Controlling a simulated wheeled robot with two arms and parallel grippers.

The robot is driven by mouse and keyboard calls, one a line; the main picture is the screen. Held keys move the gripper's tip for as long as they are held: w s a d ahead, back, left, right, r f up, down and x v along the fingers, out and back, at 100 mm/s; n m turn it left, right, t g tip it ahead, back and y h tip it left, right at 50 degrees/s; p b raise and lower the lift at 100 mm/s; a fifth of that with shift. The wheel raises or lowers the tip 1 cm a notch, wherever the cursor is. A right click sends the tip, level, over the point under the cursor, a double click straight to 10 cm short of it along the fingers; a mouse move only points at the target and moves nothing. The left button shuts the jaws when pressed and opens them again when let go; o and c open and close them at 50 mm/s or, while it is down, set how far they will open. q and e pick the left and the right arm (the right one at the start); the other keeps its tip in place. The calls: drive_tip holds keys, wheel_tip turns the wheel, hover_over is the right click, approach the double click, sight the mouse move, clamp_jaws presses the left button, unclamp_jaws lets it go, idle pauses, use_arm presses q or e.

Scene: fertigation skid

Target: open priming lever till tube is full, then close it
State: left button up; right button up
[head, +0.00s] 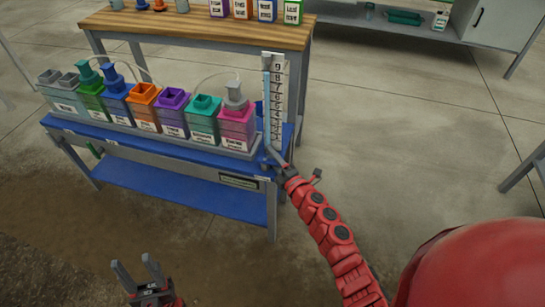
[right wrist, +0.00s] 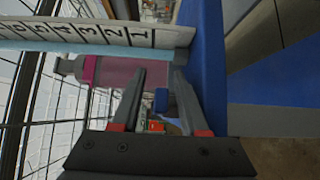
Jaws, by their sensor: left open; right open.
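The clear tube (head: 266,100) stands upright beside a white numbered scale (head: 279,95) at the right end of the blue bench. It looks pale blue along most of its length; the exact liquid level is hard to tell. My right gripper (head: 278,162) is open at the foot of the tube. In the right wrist view a small blue piece (right wrist: 160,101), apparently the priming lever's handle, shows between the open fingers (right wrist: 160,95); I cannot tell whether they touch it. My left gripper (head: 136,268) is open and empty, low in front of the bench.
Several coloured containers stand in a row on the blue bench (head: 160,190), with the pink one (head: 237,128) closest to the tube. A wooden-topped table (head: 190,28) stands behind. The floor right of the bench is clear. A grey cabinet (head: 495,30) is at the back right.

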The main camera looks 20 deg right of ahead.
clamp_jaws()
